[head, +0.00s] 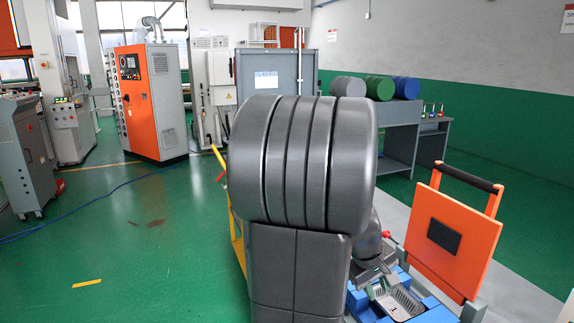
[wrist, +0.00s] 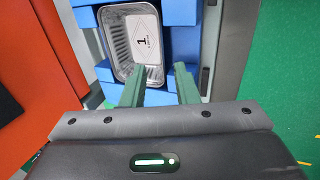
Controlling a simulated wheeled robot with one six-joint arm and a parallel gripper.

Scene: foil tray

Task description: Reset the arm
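A silver foil tray (wrist: 119,52) with a white card marked "1" lies in a blue holder (wrist: 183,48) in the wrist view. In the head view the foil tray (head: 398,303) shows at the lower right, partly hidden by my arm. My gripper (wrist: 159,70) has two green fingers set well apart with nothing between them. They point toward the tray's near edge, and the left finger overlaps that edge in the picture. I cannot tell the gap in height.
An orange panel (head: 455,240) with a black handle stands right of the holder. A grey bench (head: 398,140) with several coloured rolls is behind. Green floor is open at the left. My large grey arm link blocks the middle of the head view.

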